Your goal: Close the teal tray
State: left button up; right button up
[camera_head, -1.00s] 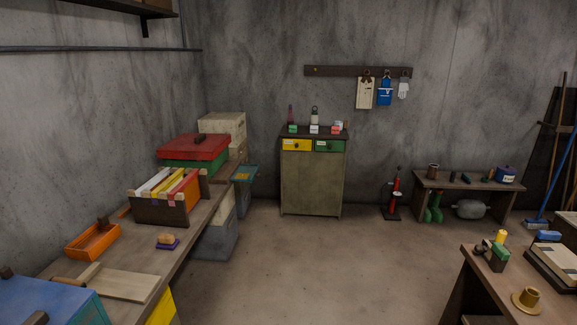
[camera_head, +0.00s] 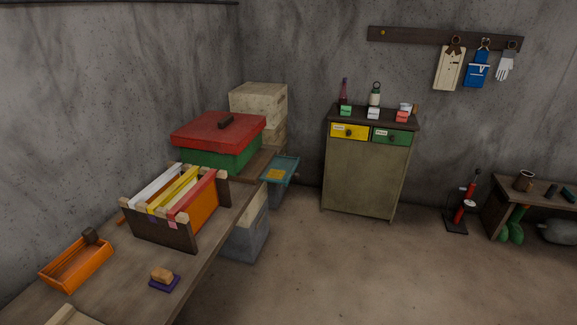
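The teal tray (camera_head: 281,169) sticks out from the far end of the left workbench, past the red-lidded green box. It is a shallow teal tray that stands open, with a small yellow item (camera_head: 274,174) in it. Its near left part meets the bench edge. Neither of my grippers shows in this view.
The long workbench (camera_head: 222,238) on the left carries a red-lidded green box (camera_head: 219,131), a wooden file rack (camera_head: 162,227), an orange tray (camera_head: 75,264) and a brush (camera_head: 163,278). A cabinet (camera_head: 363,176) stands against the back wall. The floor (camera_head: 340,265) before it is clear.

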aim_at(280, 171)
jog(key=k, duration=0.55)
jog(key=z, duration=0.55)
jog(key=i, duration=1.8)
jog(key=u, duration=1.25)
jog(key=i, duration=0.55)
jog(key=u, duration=0.65)
